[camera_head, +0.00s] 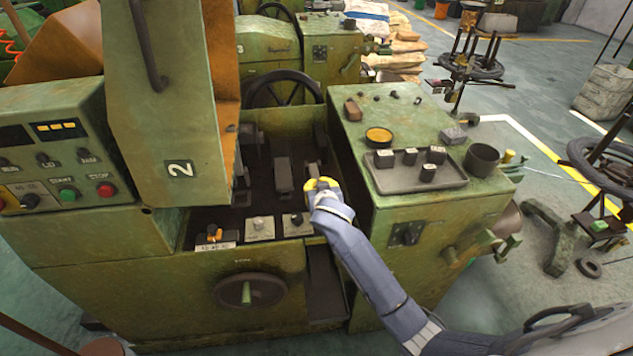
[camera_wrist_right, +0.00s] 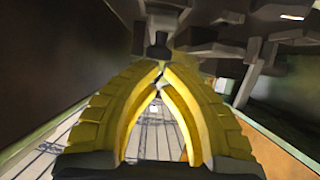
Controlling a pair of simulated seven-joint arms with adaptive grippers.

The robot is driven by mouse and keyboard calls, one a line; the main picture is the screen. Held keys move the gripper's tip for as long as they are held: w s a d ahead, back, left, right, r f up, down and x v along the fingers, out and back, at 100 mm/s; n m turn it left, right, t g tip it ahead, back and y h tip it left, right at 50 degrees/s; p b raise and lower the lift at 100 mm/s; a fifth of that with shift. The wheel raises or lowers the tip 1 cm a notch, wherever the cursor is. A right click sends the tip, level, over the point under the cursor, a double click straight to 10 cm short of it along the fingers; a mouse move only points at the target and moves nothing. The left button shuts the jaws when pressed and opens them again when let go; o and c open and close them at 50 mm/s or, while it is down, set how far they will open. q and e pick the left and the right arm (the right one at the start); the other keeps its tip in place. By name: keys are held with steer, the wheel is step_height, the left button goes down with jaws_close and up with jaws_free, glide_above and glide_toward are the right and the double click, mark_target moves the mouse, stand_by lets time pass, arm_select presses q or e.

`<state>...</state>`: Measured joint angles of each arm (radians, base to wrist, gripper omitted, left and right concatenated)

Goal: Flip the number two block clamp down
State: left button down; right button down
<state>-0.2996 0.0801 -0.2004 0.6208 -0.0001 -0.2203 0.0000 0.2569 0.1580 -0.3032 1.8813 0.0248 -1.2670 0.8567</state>
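The green machine marked 2 (camera_head: 180,169) has an open bay with several dark metal clamp-like parts. One dark upright part (camera_head: 283,175) stands mid-bay, and another (camera_head: 316,170) stands to its right, just behind my right gripper (camera_head: 322,184). I cannot tell which one is the number two block clamp. In the right wrist view my right gripper (camera_wrist_right: 160,78) has its yellow fingertips together with nothing visible between them. A dark knob-like part (camera_wrist_right: 158,47) lies just beyond the tips; contact is unclear. My left gripper is not in view.
Along the bay's front edge sit small labelled fixtures (camera_head: 260,228). The right cabinet top carries a grey tray (camera_head: 390,185) of dark blocks and a dark cup (camera_head: 482,158). A tall green guard (camera_head: 160,100) rises left of the bay. The bay walls leave little room sideways.

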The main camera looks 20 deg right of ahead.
stand_by(0.6)
steer(key=r, duration=0.3)
steer(key=shift+a+r, duration=0.2)
steer(key=shift+r, duration=0.15)
steer(key=s+f+v, duration=0.1)
steer(key=f+v, duration=0.1)
steer(key=v, duration=0.8)
